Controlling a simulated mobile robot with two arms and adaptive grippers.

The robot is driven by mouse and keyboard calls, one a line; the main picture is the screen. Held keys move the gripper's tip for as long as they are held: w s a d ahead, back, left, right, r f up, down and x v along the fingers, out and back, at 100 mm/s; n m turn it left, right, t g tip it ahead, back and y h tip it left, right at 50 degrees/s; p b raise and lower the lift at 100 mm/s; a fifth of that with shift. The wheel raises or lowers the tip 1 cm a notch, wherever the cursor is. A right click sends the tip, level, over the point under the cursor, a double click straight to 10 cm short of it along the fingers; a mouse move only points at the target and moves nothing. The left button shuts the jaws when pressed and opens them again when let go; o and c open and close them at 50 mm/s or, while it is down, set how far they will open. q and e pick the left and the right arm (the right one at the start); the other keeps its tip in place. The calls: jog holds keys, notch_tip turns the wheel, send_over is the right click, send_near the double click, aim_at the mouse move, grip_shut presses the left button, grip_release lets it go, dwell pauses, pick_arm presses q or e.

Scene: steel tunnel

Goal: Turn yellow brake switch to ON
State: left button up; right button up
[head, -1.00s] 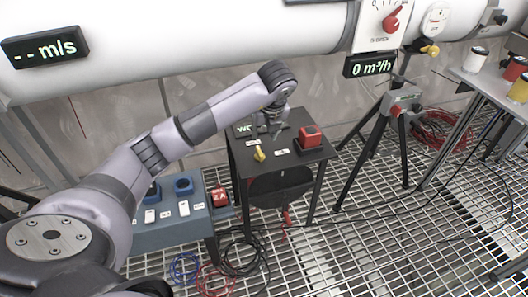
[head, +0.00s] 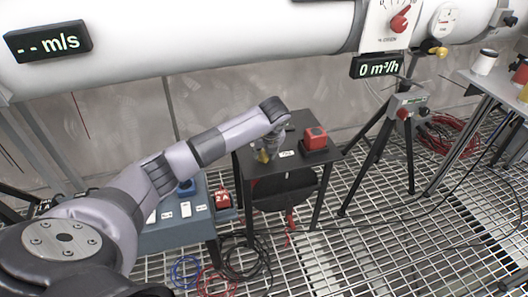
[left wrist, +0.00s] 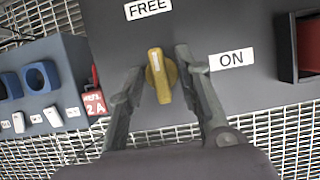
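The yellow brake switch (left wrist: 159,76) sits on a dark table top and shows small in the head view (head: 263,156). Its long handle lies nearly upright in the left wrist view, its upper end towards the FREE label (left wrist: 148,8). The ON label (left wrist: 232,59) is to its right. My left gripper (left wrist: 160,62) is open, one finger on each side of the handle. A gap shows on both sides, wider on the left. In the head view my left gripper (head: 268,146) is low over the table and partly covers the switch. My right gripper is not in view.
A red box-shaped device (head: 315,139) stands right of the switch on the dark table (head: 318,155). A blue-grey box (head: 178,233) with switches and a red 2A block (head: 222,199) is to the left. A tripod (head: 371,150) stands to the right.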

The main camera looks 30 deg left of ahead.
pick_arm(q)
jog(key=shift+c, duration=0.3)
grip_shut()
